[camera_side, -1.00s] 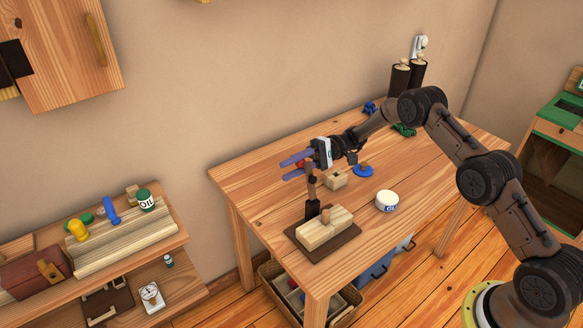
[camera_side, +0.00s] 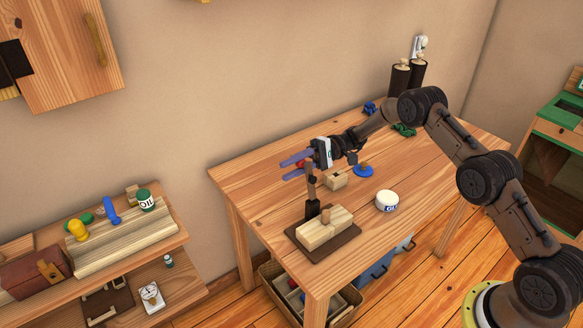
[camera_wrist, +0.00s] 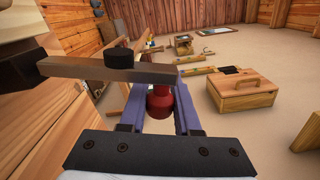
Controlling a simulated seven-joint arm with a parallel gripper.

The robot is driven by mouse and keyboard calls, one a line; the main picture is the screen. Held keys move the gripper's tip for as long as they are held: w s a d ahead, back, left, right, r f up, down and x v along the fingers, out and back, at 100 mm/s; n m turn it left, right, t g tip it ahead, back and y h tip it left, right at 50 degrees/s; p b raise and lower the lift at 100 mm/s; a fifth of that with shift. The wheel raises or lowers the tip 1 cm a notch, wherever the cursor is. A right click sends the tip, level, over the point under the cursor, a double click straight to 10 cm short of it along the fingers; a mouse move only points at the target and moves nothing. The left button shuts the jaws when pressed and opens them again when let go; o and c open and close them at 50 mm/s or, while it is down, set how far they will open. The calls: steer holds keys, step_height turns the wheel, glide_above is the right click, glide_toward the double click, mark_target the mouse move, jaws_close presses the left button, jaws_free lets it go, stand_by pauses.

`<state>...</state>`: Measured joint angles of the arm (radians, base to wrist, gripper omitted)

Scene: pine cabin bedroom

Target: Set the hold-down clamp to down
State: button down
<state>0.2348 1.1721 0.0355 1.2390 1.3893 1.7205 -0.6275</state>
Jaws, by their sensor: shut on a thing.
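The hold-down clamp (camera_side: 312,208) stands on a dark brown base plate (camera_side: 343,240) at the near-left part of the table. Its lever (camera_side: 311,183) points up, close to upright, with a red grip (camera_side: 301,163) at the top. In the wrist view the red grip (camera_wrist: 159,104) sits between my two purple fingers. My gripper (camera_side: 290,167) is shut on this grip, and the fingers point left past it. A bar with a black round pad (camera_wrist: 118,57) crosses the wrist view in front of the fingers; it looks like the clamp's arm. A pale wooden block (camera_side: 318,234) lies on the base plate.
A lower shelf unit (camera_side: 130,250) stands at left. The air above the clamp's block is clear.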

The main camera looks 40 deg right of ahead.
mark_target(309, 177)
steer(key=shift+s, duration=0.1)
steer(key=shift+s+r+n, duration=0.5)
steer(key=shift+s+n, duration=0.3)
steer(key=shift+n, duration=0.4)
steer(key=s+n, duration=0.1)
steer(key=n, duration=0.1)
steer(key=s+n, duration=0.4)
steer(key=shift+r, duration=0.3)
steer(key=s+f+n, duration=0.6)
steer(key=s, duration=0.1)
steer(key=shift+s+f+n, duration=0.2)
steer(key=shift+f+n, duration=0.05)
steer(key=shift+n, duration=0.05)
steer(key=c, duration=0.6)
jaws_free()
